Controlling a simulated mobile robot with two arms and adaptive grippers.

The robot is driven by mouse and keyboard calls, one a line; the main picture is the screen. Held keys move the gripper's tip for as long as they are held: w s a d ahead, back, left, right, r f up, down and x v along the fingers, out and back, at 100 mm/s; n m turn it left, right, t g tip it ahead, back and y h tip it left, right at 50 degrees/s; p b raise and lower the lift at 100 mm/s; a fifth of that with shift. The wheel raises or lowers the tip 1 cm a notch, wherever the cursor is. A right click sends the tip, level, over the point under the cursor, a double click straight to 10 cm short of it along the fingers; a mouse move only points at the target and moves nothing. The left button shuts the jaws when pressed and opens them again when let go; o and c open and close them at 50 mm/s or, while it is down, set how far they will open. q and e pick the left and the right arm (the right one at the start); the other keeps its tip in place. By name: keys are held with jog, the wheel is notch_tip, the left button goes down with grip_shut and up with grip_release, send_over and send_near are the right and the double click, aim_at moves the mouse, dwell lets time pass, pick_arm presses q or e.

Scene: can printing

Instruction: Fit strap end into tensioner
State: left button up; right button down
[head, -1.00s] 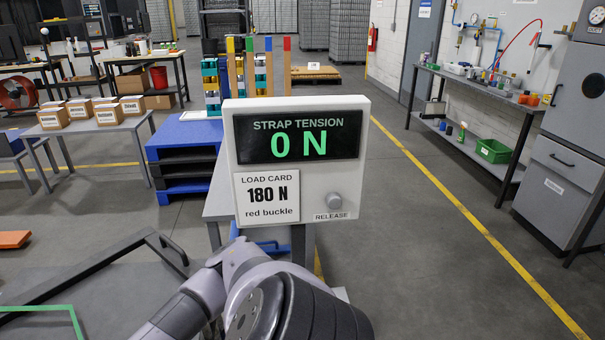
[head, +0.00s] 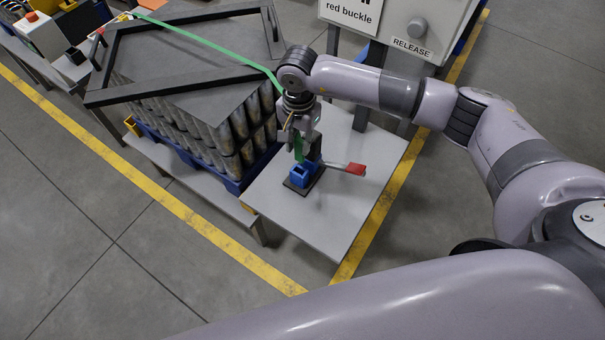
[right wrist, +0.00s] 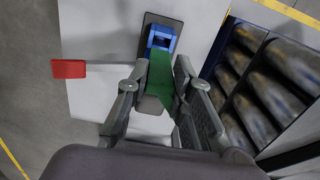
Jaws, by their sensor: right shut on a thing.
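My right gripper (head: 297,136) is shut on the green strap end (head: 299,152), just above the tensioner. The strap end hangs down between its fingers; it also shows in the right wrist view (right wrist: 161,74). The blue tensioner (head: 302,174) stands on a dark base plate on a grey table, with a red-tipped lever (head: 357,168) out to the right. In the right wrist view the blue tensioner (right wrist: 162,38) lies just beyond the fingertips (right wrist: 160,88). I cannot tell whether the strap end touches or enters its slot. My left gripper is not in view.
The green strap (head: 205,42) runs over a dark frame (head: 190,92) on a pallet load of cans (head: 215,140), left of the grey table (head: 330,222). The table's front is clear.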

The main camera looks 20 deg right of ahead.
aim_at(299, 160)
notch_tip(299, 160, down, 5)
jog(key=b, duration=0.2)
jog(key=shift+w+b, duration=0.15)
jog(key=shift+b, duration=0.15)
notch_tip(299, 160, down, 4)
jog(key=shift+f+b, duration=0.25)
jog(key=shift+b, duration=0.95)
jog(key=shift+f, duration=0.3)
jog(key=shift+r, duration=0.1)
jog(key=c, duration=1.4)
grip_release()
